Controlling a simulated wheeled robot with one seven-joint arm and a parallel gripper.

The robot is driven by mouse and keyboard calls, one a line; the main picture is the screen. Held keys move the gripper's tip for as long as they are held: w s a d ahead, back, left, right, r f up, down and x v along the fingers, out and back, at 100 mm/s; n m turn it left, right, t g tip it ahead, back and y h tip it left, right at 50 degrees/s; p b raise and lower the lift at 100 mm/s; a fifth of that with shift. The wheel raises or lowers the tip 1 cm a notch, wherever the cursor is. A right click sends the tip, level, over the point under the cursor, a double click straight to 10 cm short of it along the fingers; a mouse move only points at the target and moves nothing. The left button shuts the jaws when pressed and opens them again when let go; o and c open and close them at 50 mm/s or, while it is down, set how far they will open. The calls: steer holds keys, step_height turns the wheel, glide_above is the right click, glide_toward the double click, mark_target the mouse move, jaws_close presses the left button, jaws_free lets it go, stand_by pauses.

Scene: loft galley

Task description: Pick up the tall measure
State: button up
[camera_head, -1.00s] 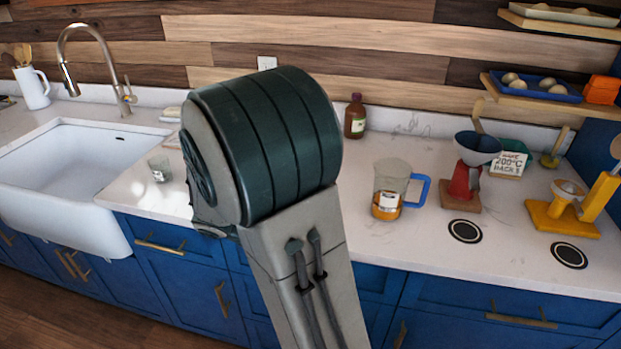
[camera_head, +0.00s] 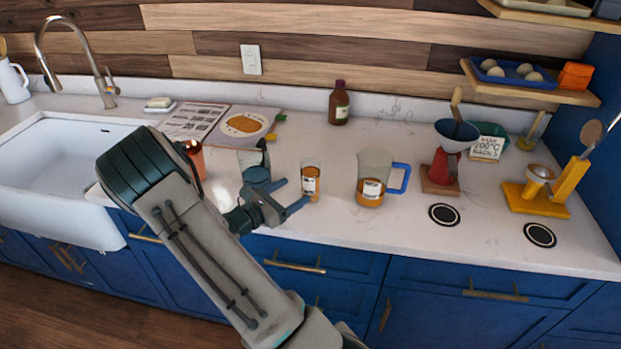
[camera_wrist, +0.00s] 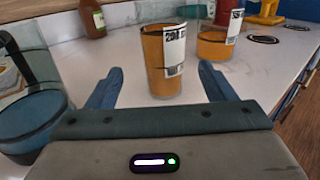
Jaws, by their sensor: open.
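The tall measure (camera_head: 311,182) appears to be the narrow clear glass with amber contents and a white printed label, standing upright on the white counter. In the wrist view the glass (camera_wrist: 154,62) stands straight ahead, just beyond the fingertips. My gripper (camera_head: 295,194) is open and empty, low over the counter at the left of the glass. In the wrist view its blue fingers (camera_wrist: 160,78) spread to either side of the glass's image. They look apart from it. A wider jug (camera_head: 371,186) with a blue handle and amber contents stands to the right.
A clear vessel with blue contents (camera_wrist: 30,115) stands close on the wrist view's left. A copper-coloured cup (camera_head: 196,158) is partly behind my arm. A red stand with a funnel (camera_head: 441,168) is right.

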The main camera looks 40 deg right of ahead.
mark_target(302, 186)
steer(key=d, duration=0.4)
steer(key=shift+p, duration=0.3)
steer(key=d, duration=0.1)
steer(key=d+p, duration=0.1)
steer(key=d, duration=0.1)
steer(key=d+p, duration=0.1)
steer(key=shift+d+r, duration=0.25)
steer(key=shift+d, duration=0.1)
steer(key=shift+d+f, duration=0.1)
steer(key=shift+d, duration=0.3)
steer(key=c, duration=1.2)
steer(key=shift+c, duration=0.2)
steer(key=shift+w+r, duration=0.1)
steer(key=shift+r, duration=0.15)
